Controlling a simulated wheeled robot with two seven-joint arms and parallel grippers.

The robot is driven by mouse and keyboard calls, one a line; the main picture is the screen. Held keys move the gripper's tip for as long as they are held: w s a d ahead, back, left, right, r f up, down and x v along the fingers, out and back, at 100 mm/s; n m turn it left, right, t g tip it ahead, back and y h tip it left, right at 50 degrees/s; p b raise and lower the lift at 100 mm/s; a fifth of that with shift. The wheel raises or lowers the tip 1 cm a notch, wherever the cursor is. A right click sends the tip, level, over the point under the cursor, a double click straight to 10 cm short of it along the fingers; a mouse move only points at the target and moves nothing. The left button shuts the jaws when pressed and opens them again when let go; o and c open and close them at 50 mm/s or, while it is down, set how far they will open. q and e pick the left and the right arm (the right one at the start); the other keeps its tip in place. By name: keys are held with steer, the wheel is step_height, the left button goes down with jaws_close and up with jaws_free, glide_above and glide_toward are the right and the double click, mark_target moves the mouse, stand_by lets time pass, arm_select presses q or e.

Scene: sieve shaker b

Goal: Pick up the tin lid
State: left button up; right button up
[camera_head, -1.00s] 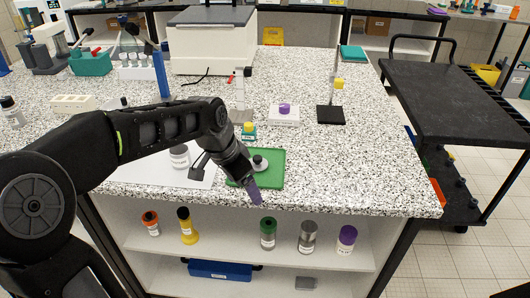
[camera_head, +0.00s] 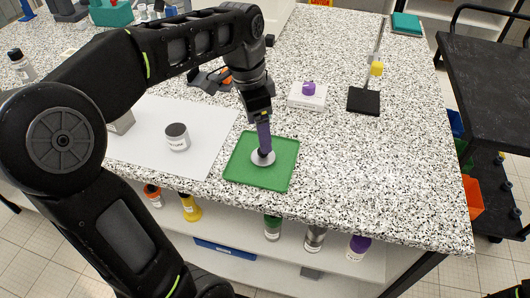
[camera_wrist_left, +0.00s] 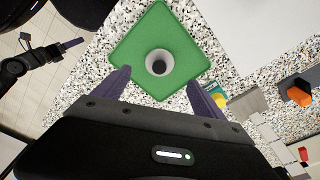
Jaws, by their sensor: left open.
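The tin lid (camera_head: 256,160) is a pale grey disc with a dark knob in its middle, lying on the green tray (camera_head: 281,178). It also shows in the left wrist view (camera_wrist_left: 148,64), knob facing the camera. My left gripper (camera_head: 264,148) points down over the lid in the head view, its purple fingers hiding part of it. In the left wrist view its two fingers (camera_wrist_left: 159,84) are spread, with the lid ahead between them and nothing held. Another black arm end with a purple finger, apparently my right gripper (camera_wrist_left: 72,43), shows at the upper left there; its opening is unclear.
A labelled tin (camera_head: 178,139) with a dark top stands on the white sheet (camera_head: 205,153) left of the tray. A white scale-like block (camera_head: 307,99) with a purple item and a black-based stand (camera_head: 364,101) are behind. The counter right of the tray is clear.

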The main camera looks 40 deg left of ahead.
arm_select(q)
steer(key=shift+w+d+f, duration=0.1)
steer(key=shift+w+f, duration=0.1)
steer(key=shift+f, duration=1.1)
steer(key=f, duration=0.5)
steer(key=shift+w+d+f+p, duration=0.1)
steer(key=shift+w+d+p, duration=0.1)
steer(key=shift+d+p, duration=0.1)
steer(key=shift+c, duration=0.2)
steer(key=c, duration=1.4)
